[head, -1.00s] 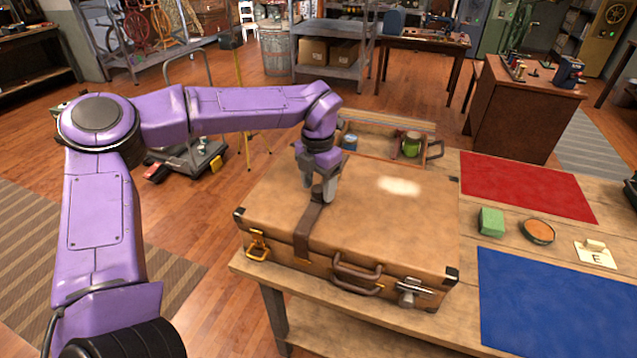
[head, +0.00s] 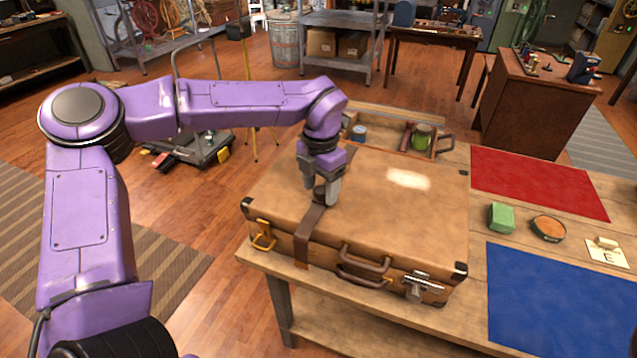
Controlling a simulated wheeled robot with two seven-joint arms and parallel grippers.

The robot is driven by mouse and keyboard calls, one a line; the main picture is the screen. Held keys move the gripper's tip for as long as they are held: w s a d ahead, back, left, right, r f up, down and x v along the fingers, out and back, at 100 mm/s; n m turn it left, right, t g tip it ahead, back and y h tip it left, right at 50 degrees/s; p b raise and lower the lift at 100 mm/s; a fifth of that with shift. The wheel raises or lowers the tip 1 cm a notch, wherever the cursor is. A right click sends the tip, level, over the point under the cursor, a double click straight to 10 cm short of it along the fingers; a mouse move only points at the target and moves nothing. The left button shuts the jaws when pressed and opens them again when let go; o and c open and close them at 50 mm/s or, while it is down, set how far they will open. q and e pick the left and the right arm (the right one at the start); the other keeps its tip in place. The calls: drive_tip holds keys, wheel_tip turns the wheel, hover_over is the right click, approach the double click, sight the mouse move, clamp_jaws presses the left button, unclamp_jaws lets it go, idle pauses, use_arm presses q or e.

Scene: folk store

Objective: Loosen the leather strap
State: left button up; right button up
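A brown suitcase (head: 400,222) lies shut on the wooden workbench. The dark leather strap (head: 308,228) runs across its lid near the left end and down over the front edge. The suitcase has a brass latch (head: 263,236) at front left, a handle (head: 364,272) and a metal latch (head: 420,284) at front right. My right gripper is not in view.
Behind the suitcase is an open wooden tray (head: 394,130) with a green jar (head: 421,138). To the right lie a red mat (head: 540,182), a blue mat (head: 560,300), a green block (head: 501,217), a round tin (head: 548,228) and a card marked E (head: 607,254).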

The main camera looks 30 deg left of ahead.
use_arm(q)
drive_tip(key=shift+r, duration=0.1)
wheel_tip(320, 180, up, 10)
drive_tip(key=b, duration=0.1)
drive_tip(key=shift+r, duration=0.25)
idle(0.8)
